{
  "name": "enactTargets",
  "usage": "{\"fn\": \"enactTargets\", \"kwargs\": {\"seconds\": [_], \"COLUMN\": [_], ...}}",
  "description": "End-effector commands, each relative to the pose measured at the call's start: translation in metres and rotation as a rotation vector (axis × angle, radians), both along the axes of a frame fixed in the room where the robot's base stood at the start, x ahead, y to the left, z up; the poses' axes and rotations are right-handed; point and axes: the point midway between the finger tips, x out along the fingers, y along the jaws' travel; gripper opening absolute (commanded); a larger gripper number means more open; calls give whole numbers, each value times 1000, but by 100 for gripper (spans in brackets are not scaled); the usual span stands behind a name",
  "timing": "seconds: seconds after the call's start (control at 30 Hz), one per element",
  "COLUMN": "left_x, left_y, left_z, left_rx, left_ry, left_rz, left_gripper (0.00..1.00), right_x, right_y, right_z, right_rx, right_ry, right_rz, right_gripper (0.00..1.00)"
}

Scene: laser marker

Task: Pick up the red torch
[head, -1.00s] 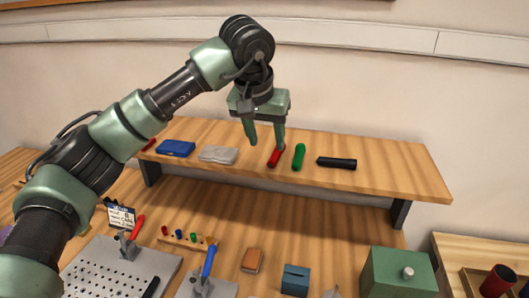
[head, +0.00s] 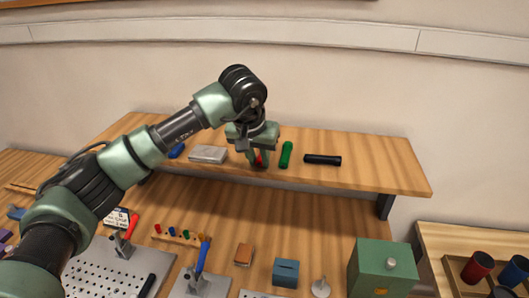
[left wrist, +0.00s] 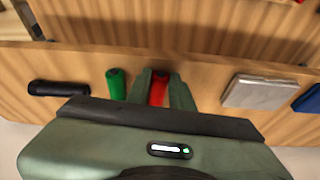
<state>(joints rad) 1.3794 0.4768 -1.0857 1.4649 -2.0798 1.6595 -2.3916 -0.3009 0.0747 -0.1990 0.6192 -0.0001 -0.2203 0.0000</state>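The red torch (head: 258,159) lies on the raised wooden shelf, mostly hidden by my left gripper in the head view. My left gripper (head: 258,162) points down with one finger on each side of the torch. In the left wrist view the red torch (left wrist: 158,90) fills the gap between the fingertips, and the gripper looks shut on it. The torch appears to be still at shelf level. My right gripper is not in view.
A green torch (head: 286,154) lies close to the right of the gripper, with a black torch (head: 322,160) beyond it. A grey box (head: 208,154) and a blue one (head: 177,151) lie to the left. The shelf's right end (head: 390,178) is clear.

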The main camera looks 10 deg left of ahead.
Motion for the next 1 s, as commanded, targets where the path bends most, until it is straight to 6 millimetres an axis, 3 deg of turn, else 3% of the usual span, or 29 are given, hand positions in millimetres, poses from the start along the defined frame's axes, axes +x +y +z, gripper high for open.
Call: {"fn": "enactTargets", "kwargs": {"seconds": [0.07,0.37,0.57,0.77,1.0], "left_x": [0,0,1,1,0], "left_y": [0,0,0,-1,-1], "left_z": [0,1,12,52,127], "left_rx": [0,0,-1,-2,-2], "left_ry": [0,-1,-3,-9,-6], "left_rz": [0,0,1,2,1], "left_gripper": [0,0,0,0,0], "right_x": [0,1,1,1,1], "right_y": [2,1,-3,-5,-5], "right_z": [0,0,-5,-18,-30], "right_rx": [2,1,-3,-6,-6], "right_ry": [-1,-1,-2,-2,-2], "right_rz": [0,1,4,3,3], "right_gripper": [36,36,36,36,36]}}
